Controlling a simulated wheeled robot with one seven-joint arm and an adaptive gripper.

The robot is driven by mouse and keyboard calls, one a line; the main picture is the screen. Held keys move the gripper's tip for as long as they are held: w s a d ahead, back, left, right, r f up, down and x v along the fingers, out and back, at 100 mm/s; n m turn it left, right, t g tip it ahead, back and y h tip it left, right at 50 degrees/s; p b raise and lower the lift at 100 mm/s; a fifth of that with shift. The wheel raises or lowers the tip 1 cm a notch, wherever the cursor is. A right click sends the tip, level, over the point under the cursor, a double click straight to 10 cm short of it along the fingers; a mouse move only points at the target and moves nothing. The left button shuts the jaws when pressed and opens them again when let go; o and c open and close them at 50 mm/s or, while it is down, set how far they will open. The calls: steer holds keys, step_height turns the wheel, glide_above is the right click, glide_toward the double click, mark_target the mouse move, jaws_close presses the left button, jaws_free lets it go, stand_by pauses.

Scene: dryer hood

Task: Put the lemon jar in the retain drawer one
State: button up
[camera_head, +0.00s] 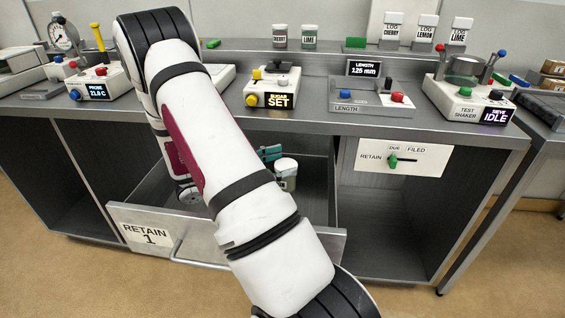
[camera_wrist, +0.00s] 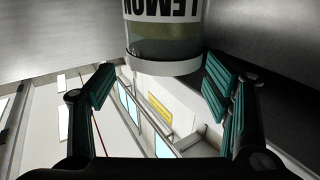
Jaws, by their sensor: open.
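The lemon jar (camera_wrist: 165,38), clear with a white lid and a LEMON label, shows upside down at the top of the wrist view. In the head view a white-topped jar (camera_head: 286,170) stands inside the pulled-out drawer marked RETAIN 1 (camera_head: 195,231). My gripper (camera_wrist: 158,85) is open, its teal fingers apart to either side below the jar in the wrist view. In the head view my gripper (camera_head: 268,153) shows as teal fingers right beside the jar, partly hidden behind my arm. I see no finger closed on the jar.
Cherry (camera_head: 280,36) and lime (camera_head: 309,36) jars stand on the back shelf. A panel with a green RETAIN selector (camera_head: 393,161) is on the bench front. Sugar (camera_head: 270,90), length and test shaker (camera_head: 466,100) devices line the bench top above the drawer.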

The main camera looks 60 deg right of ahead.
steer(key=v, duration=0.6)
steer(key=shift+w+a, duration=0.2)
steer(key=shift+w, duration=0.05)
steer(key=shift+w+a, duration=0.1)
steer(key=shift+w, duration=0.15)
steer(key=w+a+r+n+t+y, duration=0.2)
steer(key=w+r+n+t, duration=0.1)
steer(key=w+t, duration=0.55)
steer(key=w+a+r+n+t+y, duration=0.1)
steer(key=w+a+r+n+t, duration=0.15)
steer(key=w+t, duration=0.55)
steer(key=w+a+r+n+t+y, duration=0.2)
steer(key=a+r+n+y, duration=0.25)
steer(key=a, duration=0.45)
steer(key=w+a+r+n+t+y, duration=0.1)
steer(key=a+r+n+t+y, duration=0.1)
steer(key=a+r+n+y, duration=0.45)
steer(key=s+a+n+g+y, duration=0.3)
steer(key=s+a+n+g, duration=0.15)
steer(key=s+a, duration=1.1)
steer(key=s+d+f+n+g+h, duration=0.1)
steer(key=s+d+n+g, duration=0.1)
steer(key=s, duration=0.9)
steer(key=s+d+f+n+g+h, duration=0.1)
steer(key=s+d+g, duration=0.1)
steer(key=s, duration=0.9)
steer(key=shift+s+d+n+g+h, duration=0.3)
steer(key=shift+s+d+n, duration=0.1)
steer(key=shift+d, duration=0.45)
steer(key=shift+w, duration=0.1)
